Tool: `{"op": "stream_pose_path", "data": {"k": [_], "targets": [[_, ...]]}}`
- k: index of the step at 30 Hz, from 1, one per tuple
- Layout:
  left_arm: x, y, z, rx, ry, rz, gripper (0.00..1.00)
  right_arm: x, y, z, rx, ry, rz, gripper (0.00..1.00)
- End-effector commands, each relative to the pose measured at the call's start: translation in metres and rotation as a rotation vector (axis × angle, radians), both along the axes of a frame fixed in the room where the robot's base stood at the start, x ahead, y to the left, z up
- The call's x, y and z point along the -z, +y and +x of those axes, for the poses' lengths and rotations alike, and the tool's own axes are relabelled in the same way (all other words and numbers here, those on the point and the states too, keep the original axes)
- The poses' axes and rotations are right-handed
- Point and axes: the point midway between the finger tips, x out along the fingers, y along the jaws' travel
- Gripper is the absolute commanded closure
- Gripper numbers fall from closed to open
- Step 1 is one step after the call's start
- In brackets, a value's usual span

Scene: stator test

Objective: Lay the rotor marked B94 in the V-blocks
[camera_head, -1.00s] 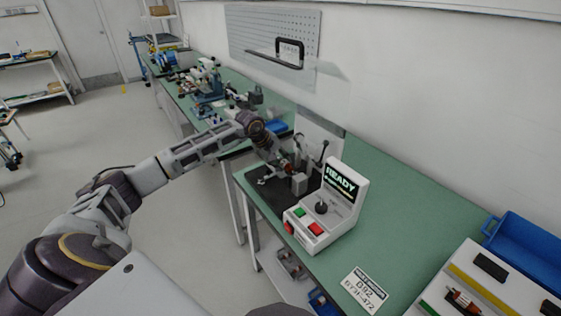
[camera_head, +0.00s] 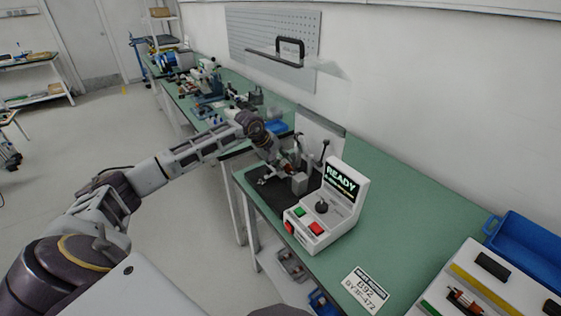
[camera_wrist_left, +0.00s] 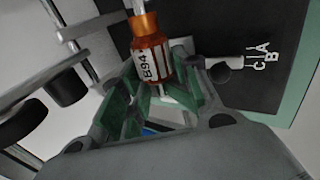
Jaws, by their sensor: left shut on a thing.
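The rotor marked B94 (camera_wrist_left: 150,60) is copper-coloured with a pale printed label and a metal shaft. It stands between the green-padded fingers of my left gripper (camera_wrist_left: 155,88), which is shut on it. In the head view my left gripper (camera_head: 284,164) is low over the black mat at the test stand, and the rotor is mostly hidden there. A grey block (camera_head: 300,184) stands right beside the gripper. I cannot make out the V-blocks clearly, nor whether the rotor touches them. My right gripper is not in view.
A white control box (camera_head: 322,215) with a READY screen, green and red buttons and a black knob stands close in front. A card (camera_head: 365,290) lies on the green bench (camera_head: 410,215). A blue bin (camera_head: 525,250) and a white tray are at right.

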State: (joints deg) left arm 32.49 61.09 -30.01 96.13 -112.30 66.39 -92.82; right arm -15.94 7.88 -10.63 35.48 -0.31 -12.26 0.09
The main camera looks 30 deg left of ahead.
Motion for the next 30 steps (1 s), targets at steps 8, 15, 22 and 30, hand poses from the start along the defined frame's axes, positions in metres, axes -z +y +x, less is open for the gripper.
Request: {"op": "stream_pose_path", "data": {"k": [8,15,22,30], "targets": [[0.0243,0.0010,-0.0095,-0.001,0.047,0.007,1.00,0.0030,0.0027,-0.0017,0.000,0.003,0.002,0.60],[0.0243,0.0010,-0.0094,-0.001,0.047,0.007,0.63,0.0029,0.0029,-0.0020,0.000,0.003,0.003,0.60],[0.0227,0.0010,-0.0092,0.000,0.044,0.008,0.37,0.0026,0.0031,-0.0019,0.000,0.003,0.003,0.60],[0.0184,-0.0004,-0.0077,0.002,0.035,0.006,0.37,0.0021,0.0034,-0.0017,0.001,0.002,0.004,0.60]]}}
